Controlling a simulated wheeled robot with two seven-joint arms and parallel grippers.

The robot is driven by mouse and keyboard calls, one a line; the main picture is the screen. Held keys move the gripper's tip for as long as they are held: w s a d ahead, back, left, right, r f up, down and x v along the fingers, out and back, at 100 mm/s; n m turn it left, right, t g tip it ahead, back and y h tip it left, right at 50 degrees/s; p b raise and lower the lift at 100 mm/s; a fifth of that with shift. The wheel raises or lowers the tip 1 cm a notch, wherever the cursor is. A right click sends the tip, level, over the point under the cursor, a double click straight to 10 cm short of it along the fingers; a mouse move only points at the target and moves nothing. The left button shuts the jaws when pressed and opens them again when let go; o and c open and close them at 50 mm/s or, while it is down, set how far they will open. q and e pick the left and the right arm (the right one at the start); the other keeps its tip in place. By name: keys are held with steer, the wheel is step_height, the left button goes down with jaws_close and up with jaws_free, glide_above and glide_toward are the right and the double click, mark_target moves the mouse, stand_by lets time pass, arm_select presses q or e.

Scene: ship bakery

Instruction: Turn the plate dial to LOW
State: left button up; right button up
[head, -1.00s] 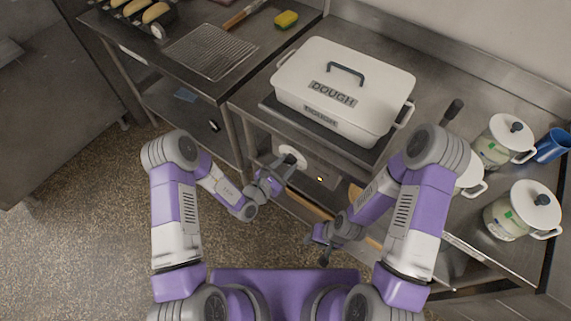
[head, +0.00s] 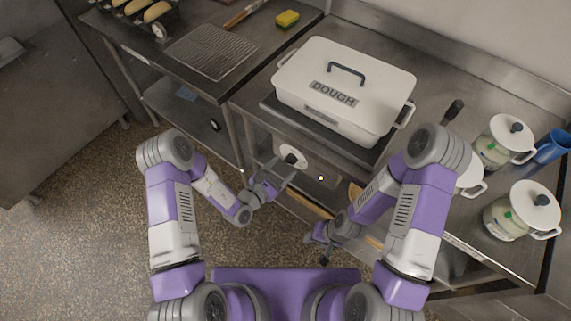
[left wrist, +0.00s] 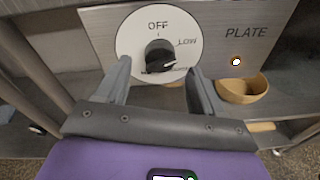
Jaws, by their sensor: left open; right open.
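The plate dial (left wrist: 159,55) is a dark knob on a white disc, marked OFF at the top and LOW at the upper right, with another label partly hidden lower down. The knob's pointer appears turned to the lower right, below LOW, but its exact setting is hard to read. In the head view the dial (head: 291,156) is on the counter's front. My left gripper (head: 280,169) is open in front of it; in the left wrist view its fingers (left wrist: 158,85) stand either side of the knob, apart from it. My right gripper (head: 316,250) is open and empty, lower right.
A lit lamp (left wrist: 236,62) sits under the PLATE label. A white DOUGH box (head: 345,85) stands on the counter above the dial. A wooden bowl (left wrist: 242,90) is on the shelf below. Lidded pots (head: 505,140) stand at right.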

arm_select(q)
steer(key=v, duration=0.5)
stand_by(0.4)
steer(key=s+d+f+m+g+h, duration=0.1)
steer(key=s+d+f+m+g, duration=0.1)
steer(key=s+m+g, duration=0.7)
steer(key=s+d+f+m+g+h, duration=0.1)
steer(key=s+d+m+g, duration=0.15)
steer(key=s+g, duration=0.8)
steer(key=s+a+f+m+t+y, duration=0.2)
steer(key=s+a+f+m+y, duration=0.3)
steer(key=a+m+y, duration=0.15)
steer(key=w+a+f+m+t+y, duration=0.1)
steer(key=w+a+m+t, duration=0.1)
steer(key=w+m+t, duration=0.2)
steer(key=w+t, duration=0.1)
steer(key=w, duration=0.2)
steer(key=shift+w+a+f+m, duration=0.25)
steer(key=shift+a+f+m, duration=0.1)
steer(key=shift+a+m, duration=0.05)
steer(key=shift+y, duration=0.25)
